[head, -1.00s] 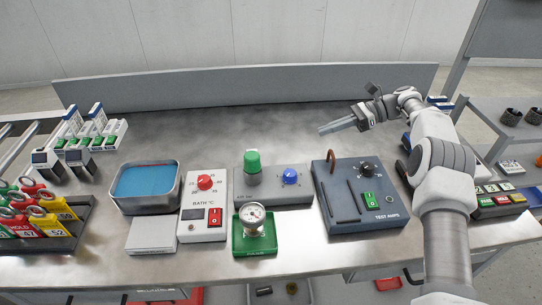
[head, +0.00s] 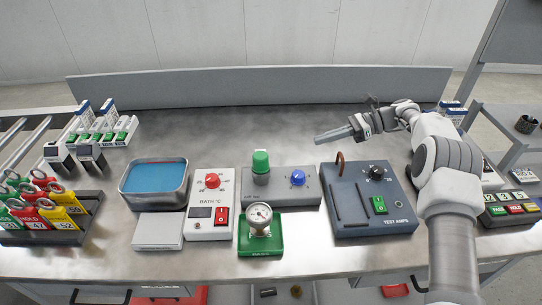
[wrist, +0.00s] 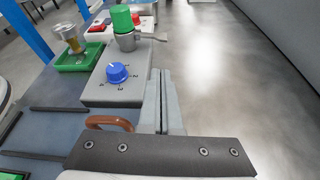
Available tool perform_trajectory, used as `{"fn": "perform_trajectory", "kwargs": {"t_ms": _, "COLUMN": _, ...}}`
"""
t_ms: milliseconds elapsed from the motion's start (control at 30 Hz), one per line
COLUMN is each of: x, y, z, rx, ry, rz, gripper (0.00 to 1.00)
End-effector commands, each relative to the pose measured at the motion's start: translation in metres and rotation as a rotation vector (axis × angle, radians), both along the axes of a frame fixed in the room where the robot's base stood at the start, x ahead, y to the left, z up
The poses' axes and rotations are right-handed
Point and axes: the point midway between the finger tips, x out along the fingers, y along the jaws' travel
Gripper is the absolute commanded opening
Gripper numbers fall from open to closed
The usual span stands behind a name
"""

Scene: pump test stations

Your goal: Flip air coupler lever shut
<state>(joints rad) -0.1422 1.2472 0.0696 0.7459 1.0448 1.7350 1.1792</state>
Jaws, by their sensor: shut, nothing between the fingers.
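The air coupler is a grey collar with a green cylinder (head: 261,161) on a grey box (head: 290,188) with a blue knob (head: 297,178). In the wrist view the green cylinder (wrist: 122,18) stands upright, and a flat grey lever (wrist: 153,38) sticks out to the right from its collar. The lever cannot be made out in the head view. My gripper (head: 317,139) is shut and empty, behind and to the right of the coupler. In the wrist view its fingertips (wrist: 163,73) point toward the lever and are apart from it.
A blue-grey test amps box (head: 370,205) with a brown hook handle (head: 340,161) stands right of the coupler. A green-based gauge (head: 260,217) stands in front, a bath control (head: 211,205) to the left. The bench behind is clear.

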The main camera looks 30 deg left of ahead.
Motion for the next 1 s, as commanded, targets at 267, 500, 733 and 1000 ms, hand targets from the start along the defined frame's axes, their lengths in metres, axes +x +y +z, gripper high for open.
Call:
{"fn": "perform_trajectory", "kwargs": {"t_ms": 267, "x": -0.03, "y": 0.048, "z": -0.02, "rx": -0.002, "ry": 0.003, "rz": 0.003, "gripper": 0.0}}
{"fn": "perform_trajectory", "kwargs": {"t_ms": 500, "x": -0.055, "y": 0.09, "z": -0.037, "rx": -0.002, "ry": 0.001, "rz": 0.003, "gripper": 0.0}}
{"fn": "perform_trajectory", "kwargs": {"t_ms": 733, "x": -0.072, "y": 0.118, "z": -0.048, "rx": -0.001, "ry": 0.0, "rz": 0.002, "gripper": 0.0}}
{"fn": "perform_trajectory", "kwargs": {"t_ms": 1000, "x": -0.078, "y": 0.128, "z": -0.052, "rx": 0.0, "ry": 0.0, "rz": -0.001, "gripper": 0.0}}
